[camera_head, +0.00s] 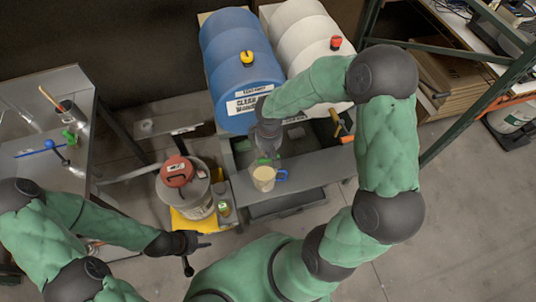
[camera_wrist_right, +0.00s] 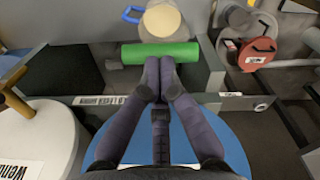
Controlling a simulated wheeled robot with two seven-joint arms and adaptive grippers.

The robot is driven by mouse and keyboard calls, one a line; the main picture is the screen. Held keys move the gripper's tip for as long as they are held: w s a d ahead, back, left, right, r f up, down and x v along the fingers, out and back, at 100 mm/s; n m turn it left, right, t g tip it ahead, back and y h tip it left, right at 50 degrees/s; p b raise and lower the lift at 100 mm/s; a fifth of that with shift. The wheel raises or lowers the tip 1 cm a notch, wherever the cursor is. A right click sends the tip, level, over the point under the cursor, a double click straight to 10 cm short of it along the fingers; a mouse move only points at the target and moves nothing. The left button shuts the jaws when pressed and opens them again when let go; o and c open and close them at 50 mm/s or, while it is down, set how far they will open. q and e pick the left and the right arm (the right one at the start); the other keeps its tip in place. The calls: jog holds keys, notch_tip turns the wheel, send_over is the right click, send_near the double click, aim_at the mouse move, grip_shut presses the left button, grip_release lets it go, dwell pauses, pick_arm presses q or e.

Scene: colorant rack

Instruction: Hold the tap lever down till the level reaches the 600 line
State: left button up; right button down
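The jug (camera_head: 263,178) of beige liquid, with a blue handle (camera_head: 281,175), stands on the grey shelf below the blue drum (camera_head: 240,65). Its level lines cannot be read. The green tap lever (camera_head: 264,160) is just behind the jug. In the right wrist view the lever (camera_wrist_right: 160,53) is a green bar, with the jug (camera_wrist_right: 162,20) beyond. My right gripper (camera_wrist_right: 160,62) has its fingertips together at the bar's near edge, not around it; firm contact cannot be judged. My left gripper (camera_head: 197,256) is empty with fingers apart, at the lower left, away from the jug.
A white drum (camera_head: 305,40) with a yellow-handled tap (camera_head: 337,123) lies beside the blue one. A metal bench (camera_head: 45,125) is at the left. Green rack posts (camera_head: 480,105) stand right.

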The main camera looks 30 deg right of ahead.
jog(key=shift+f+b, duration=1.05)
jog(key=shift+f, duration=0.2)
jog(key=shift+r, duration=0.15)
jog(key=shift+r+p, duration=1.3)
jog(key=shift+r, duration=0.35)
jog(key=shift+r+p, duration=1.9)
jog(key=shift+r, duration=0.65)
jog(key=shift+f, duration=0.1)
